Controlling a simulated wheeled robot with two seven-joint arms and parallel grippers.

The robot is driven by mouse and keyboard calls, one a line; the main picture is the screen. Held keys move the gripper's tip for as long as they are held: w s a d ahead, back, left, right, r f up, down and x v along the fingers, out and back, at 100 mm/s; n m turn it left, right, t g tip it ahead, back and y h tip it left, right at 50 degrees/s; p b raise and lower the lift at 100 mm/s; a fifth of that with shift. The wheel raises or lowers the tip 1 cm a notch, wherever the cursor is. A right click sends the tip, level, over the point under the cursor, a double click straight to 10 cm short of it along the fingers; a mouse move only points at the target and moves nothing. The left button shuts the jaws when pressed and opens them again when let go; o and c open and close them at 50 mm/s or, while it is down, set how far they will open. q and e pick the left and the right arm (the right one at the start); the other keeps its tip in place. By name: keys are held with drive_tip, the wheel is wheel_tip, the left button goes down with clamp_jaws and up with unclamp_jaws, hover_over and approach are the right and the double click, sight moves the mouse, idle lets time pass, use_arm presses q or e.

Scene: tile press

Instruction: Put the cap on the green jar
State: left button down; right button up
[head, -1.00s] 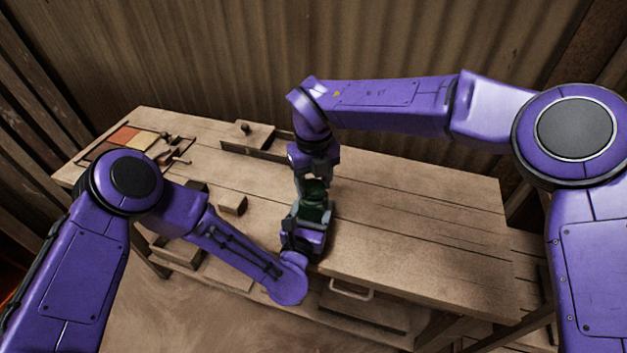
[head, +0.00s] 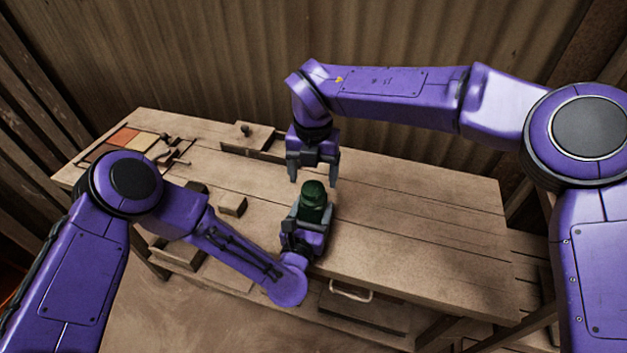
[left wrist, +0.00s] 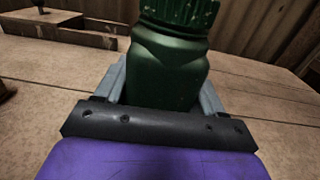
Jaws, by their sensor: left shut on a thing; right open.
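The green jar (head: 312,212) stands upright on the bench, and my left gripper (head: 303,222) is shut on its body. In the left wrist view the jar (left wrist: 165,75) sits between the left gripper's two grey fingers (left wrist: 168,90). A green ribbed cap (head: 314,190) is on top of the jar; it also shows in the left wrist view (left wrist: 180,12), cut by the top edge. I cannot tell how tightly it sits. My right gripper (head: 314,180) is open and empty, just above and behind the cap, fingers pointing down.
A wooden bench (head: 420,220) carries everything, with free room to the right. A small wooden block (head: 232,205) lies left of the jar. A wooden fixture with a knob (head: 250,135) stands at the back. Coloured tiles (head: 125,137) lie at the far left.

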sight(313, 188)
drive_tip(key=shift+r, duration=0.75)
drive_tip(key=shift+c, duration=0.3)
drive_tip(key=shift+w+r+n, duration=0.2)
drive_tip(key=shift+r+n, duration=0.3)
drive_tip(key=shift+r, duration=0.55)
drive_tip(key=n, duration=0.2)
drive_tip(key=r+n, duration=0.1)
drive_tip(key=n, duration=0.1)
drive_tip(key=shift+r+n, duration=0.1)
drive_tip(key=shift+n, duration=0.3)
drive_tip(key=n, duration=0.6)
drive_tip(key=shift+s+r, duration=0.1)
drive_tip(key=shift+s, duration=0.15)
wheel_tip(313, 188, down, 8)
drive_tip(key=shift+f, duration=0.1)
